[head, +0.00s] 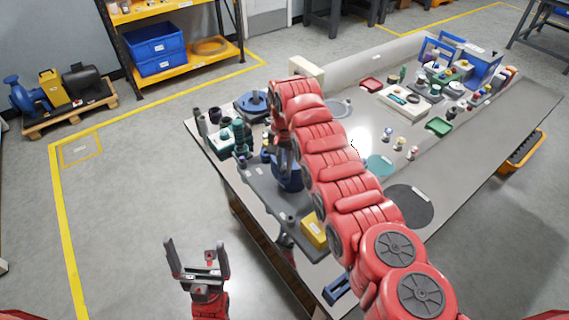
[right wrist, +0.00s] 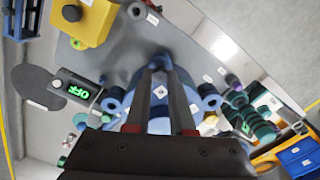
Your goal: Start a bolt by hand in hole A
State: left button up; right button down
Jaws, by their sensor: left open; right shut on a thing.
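A blue round fixture (head: 290,183) stands on the grey workbench, partly hidden by my right arm. In the right wrist view the blue fixture (right wrist: 190,77) lies just beyond my fingers, with small white labels on it. No letter on it is readable, so I cannot make out hole A. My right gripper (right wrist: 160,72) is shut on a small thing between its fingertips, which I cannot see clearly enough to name. In the head view my right gripper (head: 284,160) points down over the fixture. My left gripper (head: 198,258) is open and empty, in front of the bench over the floor.
A yellow block (head: 314,231) sits near the bench's front edge. A device reading OFF (right wrist: 76,91) shows in the right wrist view. Dark and teal cylinders (head: 241,137) crowd the bench's left end. A black round mat (head: 410,205) lies to the right.

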jog(key=shift+m, duration=0.8)
jog(key=shift+f+m+b, duration=0.1)
jog(key=shift+m+b, duration=0.25)
jog(key=shift+m, duration=0.35)
jog(key=c, duration=1.2)
grip_release()
jog(key=shift+m, duration=0.4)
jog(key=shift+c, duration=0.2)
jog(key=o, duration=0.6)
jog(key=shift+c, duration=0.2)
notch_tip(320, 180, up, 9)
